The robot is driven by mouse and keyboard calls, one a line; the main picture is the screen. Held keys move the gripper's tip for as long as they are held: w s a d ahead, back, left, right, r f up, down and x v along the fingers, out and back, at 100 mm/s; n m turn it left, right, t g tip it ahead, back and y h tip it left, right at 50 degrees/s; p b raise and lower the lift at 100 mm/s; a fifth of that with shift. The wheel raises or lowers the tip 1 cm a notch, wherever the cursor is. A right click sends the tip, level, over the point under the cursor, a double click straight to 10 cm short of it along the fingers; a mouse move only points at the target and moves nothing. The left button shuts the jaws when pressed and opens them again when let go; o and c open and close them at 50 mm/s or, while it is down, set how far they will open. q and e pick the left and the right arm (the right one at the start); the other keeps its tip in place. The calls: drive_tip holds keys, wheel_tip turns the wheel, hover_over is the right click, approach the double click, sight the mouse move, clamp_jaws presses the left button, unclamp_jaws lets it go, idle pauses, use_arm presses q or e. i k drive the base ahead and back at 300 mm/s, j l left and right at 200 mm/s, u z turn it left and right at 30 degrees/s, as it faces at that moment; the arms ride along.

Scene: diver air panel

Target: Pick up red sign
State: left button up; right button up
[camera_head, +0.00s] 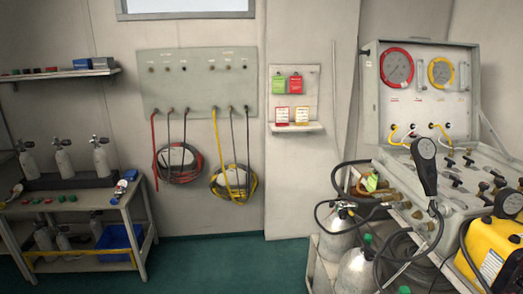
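A small red sign (296,84) hangs at the upper part of a pale wall board (312,98), right beside a green sign (278,85) on its left. Below them, a small ledge (296,128) on the same board carries a white card with a red band (282,115) and a white card with a yellow band (302,116). The writing on all of them is too small to read. Neither of my grippers shows in the head view.
A grey panel with gauges (412,108), cylinders (357,270) and a yellow case (497,250) fill the right. Coiled hoses (178,163) hang left of the signs. A bench (75,203) stands at the left. Green floor (220,265) is clear in the middle.

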sight(282, 113)
drive_tip(key=i, duration=0.95)
drive_tip(key=i+u, duration=0.1)
drive_tip(key=i, duration=0.8)
